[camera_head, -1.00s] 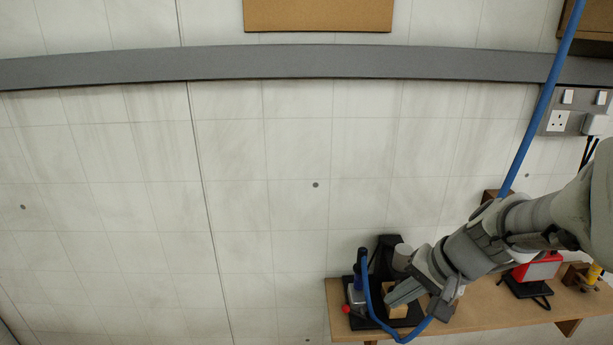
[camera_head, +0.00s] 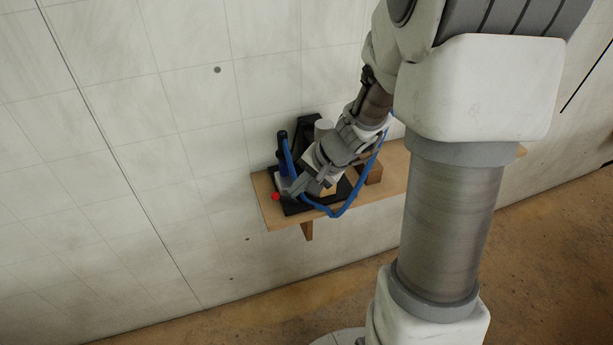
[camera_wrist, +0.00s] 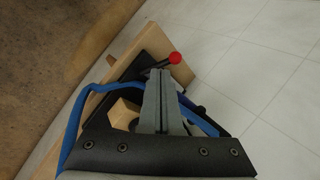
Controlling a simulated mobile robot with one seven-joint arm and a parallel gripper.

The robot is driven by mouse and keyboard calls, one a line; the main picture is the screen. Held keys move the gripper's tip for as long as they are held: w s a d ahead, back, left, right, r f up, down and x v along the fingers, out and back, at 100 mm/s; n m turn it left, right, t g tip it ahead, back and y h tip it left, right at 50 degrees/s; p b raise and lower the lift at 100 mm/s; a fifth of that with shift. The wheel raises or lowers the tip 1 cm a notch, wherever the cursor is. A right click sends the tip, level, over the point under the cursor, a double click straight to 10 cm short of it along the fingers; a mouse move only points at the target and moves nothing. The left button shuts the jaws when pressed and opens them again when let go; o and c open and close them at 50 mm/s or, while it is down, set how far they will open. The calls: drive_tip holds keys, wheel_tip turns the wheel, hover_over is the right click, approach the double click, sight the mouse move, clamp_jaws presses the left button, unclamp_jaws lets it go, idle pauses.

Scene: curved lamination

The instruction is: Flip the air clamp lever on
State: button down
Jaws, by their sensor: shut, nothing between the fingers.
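The air clamp (camera_head: 284,165) stands on a black base plate (camera_head: 292,209) at the left end of a wooden shelf in the head view. Its lever ends in a red ball knob (camera_head: 276,197), which also shows in the wrist view (camera_wrist: 175,58). My gripper (camera_head: 293,190) is shut and empty, low over the clamp with its tips just right of the knob. In the wrist view my gripper (camera_wrist: 160,75) points at the lever, with its tips close below the knob. I cannot tell whether they touch the lever. The gripper hides part of the clamp.
A blue hose (camera_head: 345,206) loops beside my gripper and the clamp. A wooden block (camera_wrist: 124,112) sits on the plate beside the fingers. The wooden shelf (camera_head: 263,186) is fixed against the tiled wall (camera_head: 170,160). Free wall lies left of the shelf.

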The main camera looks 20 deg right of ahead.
sight(279, 198)
drive_tip(key=shift+w+a+f, duration=0.75)
drive_tip(key=shift+w+f, duration=0.05)
drive_tip(key=shift+f, duration=0.05)
drive_tip(key=shift+w+a+f+b, duration=0.15)
drive_tip(key=shift+a+f+b, duration=0.35)
drive_tip(key=shift+b, duration=0.6)
drive_tip(key=shift+a+b, duration=0.2)
drive_tip(key=shift+b, duration=0.2)
drive_tip(key=shift+a, duration=0.1)
